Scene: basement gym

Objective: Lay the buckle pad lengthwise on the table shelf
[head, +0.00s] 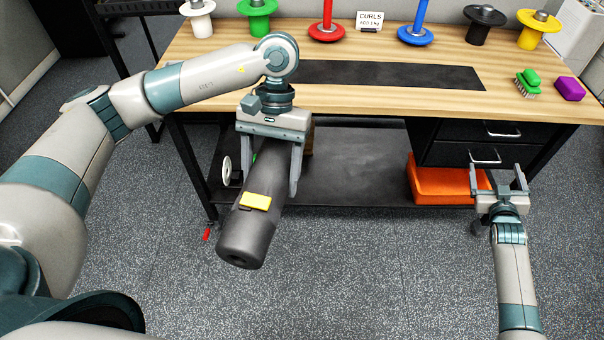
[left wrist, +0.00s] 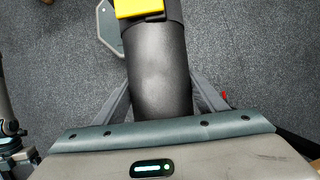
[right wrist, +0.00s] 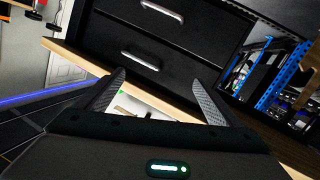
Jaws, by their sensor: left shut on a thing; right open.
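The buckle pad (head: 241,236) is a dark grey cylinder with a yellow buckle (head: 255,201). My left gripper (head: 270,180) is shut around it and holds it in front of the table. The pad's near end tilts toward me; its far end reaches back toward the shelf opening. The pad also shows in the left wrist view (left wrist: 160,70), between the fingers. The table shelf (head: 370,165) is a dark board low under the wooden tabletop (head: 360,103). My right gripper (head: 507,180) is open and empty, in front of the drawers.
An orange bin (head: 440,184) stands on the shelf's right side, under the drawers (head: 480,145). A white disc (head: 227,170) is near the shelf's left end. Coloured spools, a card (head: 369,20), a green brush (head: 528,82) and a purple block (head: 570,89) are on the tabletop. The middle of the shelf looks clear.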

